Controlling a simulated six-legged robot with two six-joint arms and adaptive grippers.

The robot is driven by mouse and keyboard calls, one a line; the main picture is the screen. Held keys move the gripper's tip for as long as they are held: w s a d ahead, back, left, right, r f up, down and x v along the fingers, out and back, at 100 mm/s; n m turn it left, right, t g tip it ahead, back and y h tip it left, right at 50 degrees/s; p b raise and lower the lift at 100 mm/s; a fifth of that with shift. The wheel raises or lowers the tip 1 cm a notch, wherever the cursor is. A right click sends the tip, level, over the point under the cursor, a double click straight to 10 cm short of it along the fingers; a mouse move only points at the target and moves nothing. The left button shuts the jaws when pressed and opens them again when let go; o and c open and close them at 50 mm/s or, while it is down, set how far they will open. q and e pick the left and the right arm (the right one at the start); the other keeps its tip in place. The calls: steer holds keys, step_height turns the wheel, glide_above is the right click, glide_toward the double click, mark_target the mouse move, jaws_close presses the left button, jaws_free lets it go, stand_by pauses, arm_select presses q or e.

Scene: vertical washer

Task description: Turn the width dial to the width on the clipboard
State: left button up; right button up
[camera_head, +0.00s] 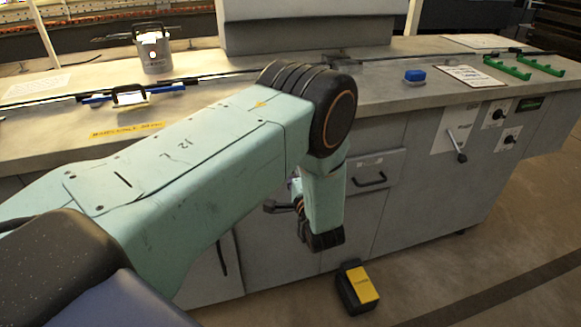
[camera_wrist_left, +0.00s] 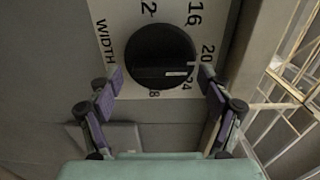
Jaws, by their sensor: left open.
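The width dial (camera_wrist_left: 160,55) is a round black knob on a white plate lettered WIDTH in the left wrist view. Its white mark lies on the right side, between 20 and 24. My left gripper (camera_wrist_left: 161,75) is open, one finger either side of the dial's lower part; I cannot tell whether they touch it. In the head view this gripper (camera_head: 283,206) is partly hidden by my wrist, near the machine's front; the width dial cannot be made out there. The clipboard (camera_head: 466,76) lies on the counter at right; its writing is too small to read.
A drawer (camera_head: 375,170) with a black handle is right of my wrist. Two other black knobs (camera_head: 495,114) and a lever (camera_head: 460,155) are on the front panel farther right. A black and yellow block (camera_head: 357,288) is on the floor. A blue-topped object (camera_head: 414,76) and green brackets stand on the counter.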

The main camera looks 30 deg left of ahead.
arm_select(q)
steer(key=v, duration=0.7)
steer(key=shift+s, duration=0.1)
steer(key=x, duration=0.7)
steer(key=shift+w+a, duration=0.15)
steer(key=shift+w, duration=0.1)
steer(key=shift+n, duration=0.3)
